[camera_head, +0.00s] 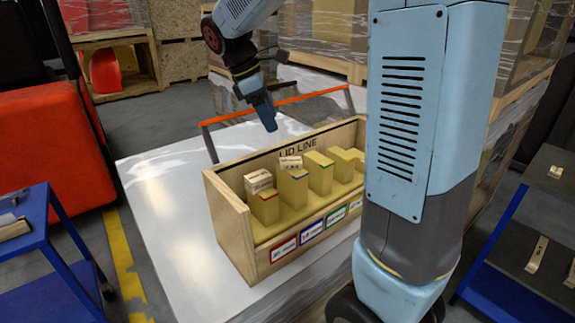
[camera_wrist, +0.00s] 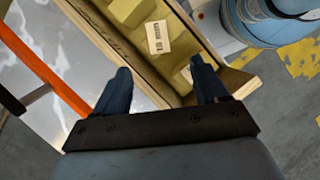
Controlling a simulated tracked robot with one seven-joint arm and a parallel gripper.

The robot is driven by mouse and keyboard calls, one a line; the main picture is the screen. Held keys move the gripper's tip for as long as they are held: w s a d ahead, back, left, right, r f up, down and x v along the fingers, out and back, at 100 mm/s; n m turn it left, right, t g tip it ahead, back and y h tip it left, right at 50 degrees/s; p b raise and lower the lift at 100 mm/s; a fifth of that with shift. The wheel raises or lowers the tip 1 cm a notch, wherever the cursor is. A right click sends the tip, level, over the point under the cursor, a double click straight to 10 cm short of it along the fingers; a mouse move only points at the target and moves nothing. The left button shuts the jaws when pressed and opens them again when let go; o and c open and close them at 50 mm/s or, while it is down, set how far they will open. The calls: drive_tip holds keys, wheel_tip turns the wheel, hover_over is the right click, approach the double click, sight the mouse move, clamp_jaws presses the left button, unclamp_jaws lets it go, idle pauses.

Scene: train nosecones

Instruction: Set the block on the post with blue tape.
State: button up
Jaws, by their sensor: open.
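The wooden rack (camera_head: 228,230) marked "LID LINE" holds a row of yellow posts. The post with blue tape (camera_head: 293,190) is second from the left, beside the post with red tape (camera_head: 267,208). A pale labelled block (camera_head: 291,162) appears to rest on the rear of the blue-taped post. Another labelled block (camera_head: 258,181) is at the rear of the red-taped post; its exact support is hidden. My gripper (camera_head: 270,122) is above the rack's back side, open and empty. In the wrist view, a labelled block (camera_wrist: 157,37) lies beyond my open fingers (camera_wrist: 163,85).
The rack stands on a pale, shiny surface (camera_head: 160,190) with an orange rail (camera_head: 270,102) behind. A blue cart (camera_head: 50,240) is at left and dark shelves (camera_head: 510,265) at right. My column hides the rack's right end.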

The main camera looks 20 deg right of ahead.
hover_over(289, 161)
drive_tip(key=a, duration=0.2)
drive_tip(key=f, duration=0.7)
drive_tip(key=shift+w, duration=0.2)
drive_tip(key=shift+w+a+x, duration=0.1)
drive_tip(key=shift+w+x, duration=0.05)
drive_tip(key=shift+x, duration=1.15)
drive_tip(key=shift+w+a+x, duration=0.1)
drive_tip(key=shift+a+x, duration=0.05)
drive_tip(key=shift+x, duration=1.2)
drive_tip(key=shift+s+f, duration=0.1)
drive_tip(key=c, duration=1.2)
